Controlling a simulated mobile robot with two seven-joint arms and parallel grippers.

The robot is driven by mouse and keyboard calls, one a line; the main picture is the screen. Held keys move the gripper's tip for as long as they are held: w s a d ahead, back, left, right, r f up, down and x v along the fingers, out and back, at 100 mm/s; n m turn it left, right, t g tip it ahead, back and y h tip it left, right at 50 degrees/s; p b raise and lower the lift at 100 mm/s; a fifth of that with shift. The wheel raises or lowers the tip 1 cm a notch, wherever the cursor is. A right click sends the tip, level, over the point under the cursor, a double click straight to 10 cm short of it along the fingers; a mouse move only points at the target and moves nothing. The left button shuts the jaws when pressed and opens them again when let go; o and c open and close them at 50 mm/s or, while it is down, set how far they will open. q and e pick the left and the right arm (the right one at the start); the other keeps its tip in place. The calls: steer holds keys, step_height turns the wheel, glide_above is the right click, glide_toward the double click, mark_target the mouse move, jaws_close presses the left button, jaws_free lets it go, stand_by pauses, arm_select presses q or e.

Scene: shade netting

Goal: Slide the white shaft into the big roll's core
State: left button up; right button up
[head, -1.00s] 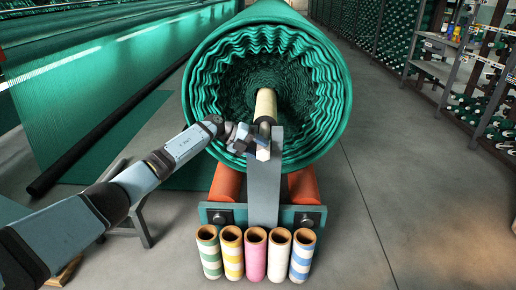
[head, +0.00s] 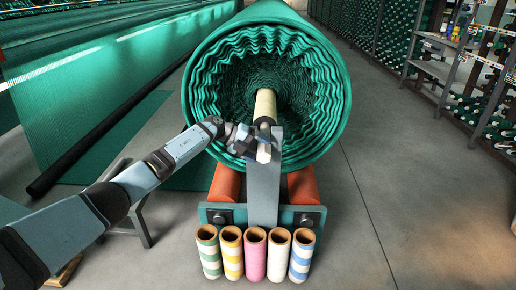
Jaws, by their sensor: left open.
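The big roll (head: 215,75) of green netting lies on orange rollers with its open end facing me. The white shaft (head: 265,105) points into the middle of the roll; its far part lies inside the dark opening and its near end sticks out toward me. A grey upright post (head: 263,190) stands under the near part of the shaft. My left gripper (head: 254,140) is open at the left side of the shaft's near end, close to the top of the post. Whether its fingers touch the shaft is hard to tell. My right gripper is not in view.
Several coloured tubes (head: 255,255) stand in a row in front of the green roller frame (head: 312,216). Orange rollers (head: 304,186) carry the roll. Shelves (head: 480,85) with spools stand at the right. Green netting (head: 85,100) hangs at the left. The floor to the right is clear.

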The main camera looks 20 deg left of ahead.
arm_select(q)
steer(key=shift+a+r, duration=0.25)
steer(key=shift+r, duration=0.05)
steer(key=p+v, duration=0.4)
steer(key=v, duration=0.9)
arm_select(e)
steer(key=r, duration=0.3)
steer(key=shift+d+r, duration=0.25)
arm_select(q)
steer(key=shift+a+r, duration=0.15)
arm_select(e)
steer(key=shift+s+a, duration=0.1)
